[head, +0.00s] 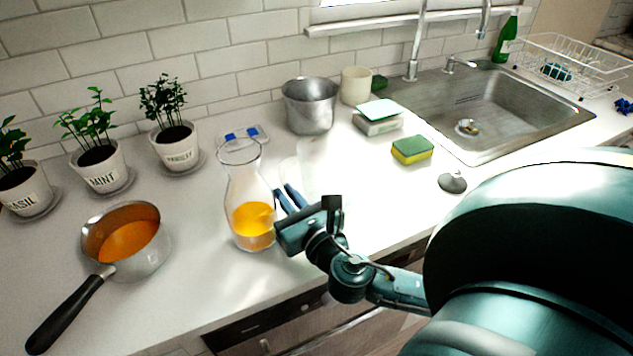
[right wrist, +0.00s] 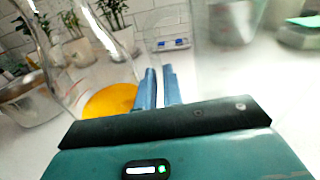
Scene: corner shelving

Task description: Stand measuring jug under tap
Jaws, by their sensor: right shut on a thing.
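The clear measuring jug (head: 318,165) is faint against the white counter and looks upright, with its handle on the left side. My right gripper (head: 289,198) is at the jug's handle, shut on it; the thin clear handle is hard to make out between the fingers. In the right wrist view the blue fingers (right wrist: 158,88) are close together, with the jug's clear wall (right wrist: 212,75) just to their right. The tap (head: 415,45) rises behind the sink (head: 487,140), its spout arching over the basin at the upper right. My left gripper is not in view.
A glass carafe of orange liquid (head: 252,210) stands close left of my right gripper. A saucepan (head: 150,250) and potted herbs are further left.

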